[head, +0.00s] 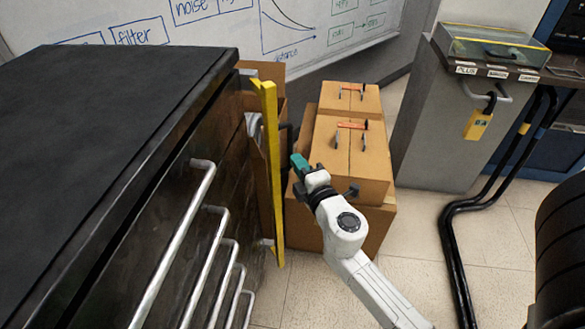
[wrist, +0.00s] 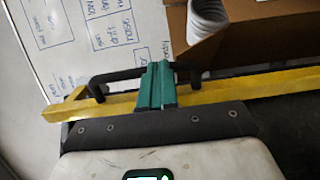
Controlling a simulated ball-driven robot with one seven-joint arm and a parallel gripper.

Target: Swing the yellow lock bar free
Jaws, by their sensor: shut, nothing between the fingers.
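The yellow lock bar (head: 271,165) stands upright along the front right corner of the dark drawer cabinet (head: 130,110). In the wrist view the yellow lock bar (wrist: 240,86) runs across the picture behind my fingertips. My gripper (head: 298,162) has green fingers and is to the right of the bar in the head view, around its mid height. In the wrist view my gripper (wrist: 156,88) shows its fingers together, with nothing between them. The fingers cover part of the bar there; I cannot tell whether they touch it.
Metal drawer handles (head: 172,243) stick out from the cabinet front. Cardboard boxes (head: 350,150) with clamps on top stand behind my gripper. A grey bin (head: 440,120) with a yellow padlock (head: 478,124) is at the right. Black cables (head: 455,240) lie on the open floor.

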